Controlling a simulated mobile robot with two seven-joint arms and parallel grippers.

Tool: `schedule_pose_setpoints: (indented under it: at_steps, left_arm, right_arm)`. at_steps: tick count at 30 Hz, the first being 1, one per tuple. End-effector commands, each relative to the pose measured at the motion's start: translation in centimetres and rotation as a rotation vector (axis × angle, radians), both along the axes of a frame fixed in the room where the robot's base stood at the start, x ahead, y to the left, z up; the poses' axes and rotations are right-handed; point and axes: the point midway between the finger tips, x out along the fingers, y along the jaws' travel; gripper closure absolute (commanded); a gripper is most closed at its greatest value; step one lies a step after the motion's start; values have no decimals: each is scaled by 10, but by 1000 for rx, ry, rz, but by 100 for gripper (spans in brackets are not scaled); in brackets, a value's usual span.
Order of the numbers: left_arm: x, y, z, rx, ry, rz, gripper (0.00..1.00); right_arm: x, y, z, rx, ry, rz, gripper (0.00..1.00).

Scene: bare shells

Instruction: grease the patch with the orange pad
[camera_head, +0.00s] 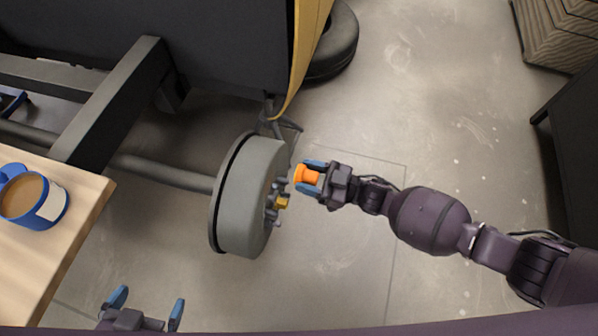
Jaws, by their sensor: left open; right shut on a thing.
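My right gripper (311,178) is shut on the orange pad (304,176), which sticks out from between the blue fingertips towards the wheel drum. The grey drum (238,200) stands on the end of an axle, its hub face turned right. The pad is just right of the hub studs; whether it touches one I cannot tell. A small yellow-brown piece (282,202) shows on the hub, below the pad; I cannot tell whether this is the patch. My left gripper (147,304) is open and empty at the bottom left.
A blue tin (43,214) with brown contents stands on the wooden table (75,205) at the left. A dark beam (112,98) and axle lie behind. A tyre (338,45) lies at the top.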

Motion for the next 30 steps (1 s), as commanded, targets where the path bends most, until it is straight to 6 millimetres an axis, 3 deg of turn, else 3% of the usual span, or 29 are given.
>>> schedule_pose_setpoints:
  at_steps: [14,24,30]
  left_arm:
    - [6,-1,6,-3,-19,-3,0]
    - [8,-1,7,-2,-23,-2,0]
    - [6,-1,7,-1,-20,-2,0]
  right_arm:
    - [-3,-8,0,-1,0,0,67]
    - [-10,-30,0,-1,0,0,67]
    - [-12,-34,0,0,0,0,67]
